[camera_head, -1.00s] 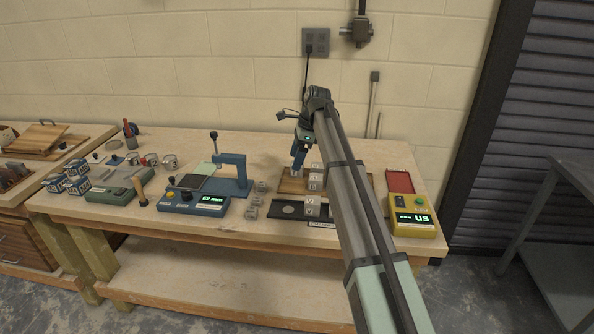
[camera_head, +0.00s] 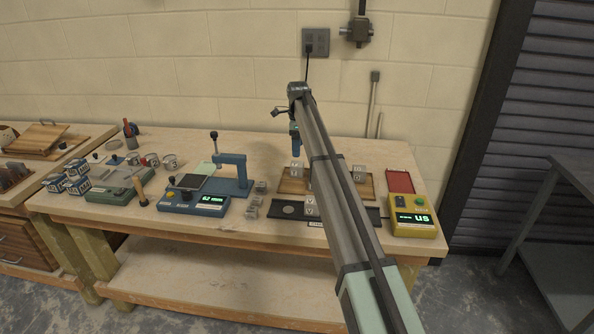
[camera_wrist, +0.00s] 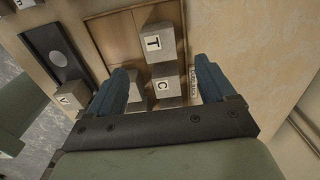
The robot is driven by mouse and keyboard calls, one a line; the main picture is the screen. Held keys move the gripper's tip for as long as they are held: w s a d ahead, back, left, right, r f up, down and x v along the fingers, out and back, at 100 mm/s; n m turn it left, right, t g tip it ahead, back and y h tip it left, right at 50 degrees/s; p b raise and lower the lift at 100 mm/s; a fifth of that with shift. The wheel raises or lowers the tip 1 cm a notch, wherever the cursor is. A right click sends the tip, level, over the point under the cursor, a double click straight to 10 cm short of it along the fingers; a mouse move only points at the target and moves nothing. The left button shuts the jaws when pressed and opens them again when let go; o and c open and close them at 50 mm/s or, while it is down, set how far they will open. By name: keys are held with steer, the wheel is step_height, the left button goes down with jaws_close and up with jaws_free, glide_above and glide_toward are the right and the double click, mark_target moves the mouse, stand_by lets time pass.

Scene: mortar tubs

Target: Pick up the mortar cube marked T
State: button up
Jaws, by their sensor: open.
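The mortar cube marked T (camera_wrist: 158,42) is grey with a white label, and sits on the wooden board in the wrist view. Right below it in that view is a cube marked C (camera_wrist: 166,84). My gripper (camera_wrist: 162,66) is open and empty, its blue fingers left and right of these cubes in the picture. I cannot tell its height over them. In the head view my gripper (camera_head: 296,154) is above the back of the board, just over a grey cube (camera_head: 296,174) whose letter I cannot read. My arm hides part of the board there.
A black plate (camera_head: 275,213) with a pale disc lies in front of the board, with cubes (camera_head: 311,206) on it. A blue gauge (camera_head: 195,200) stands left, a yellow meter (camera_head: 414,219) right. Another cube (camera_head: 358,173) stands right of my arm.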

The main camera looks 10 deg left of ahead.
mark_target(297, 164)
steer(key=shift+a+f, duration=0.15)
steer(key=shift+f, duration=4.25)
steer(key=shift+c, duration=0.3)
steer(key=c, duration=1.2)
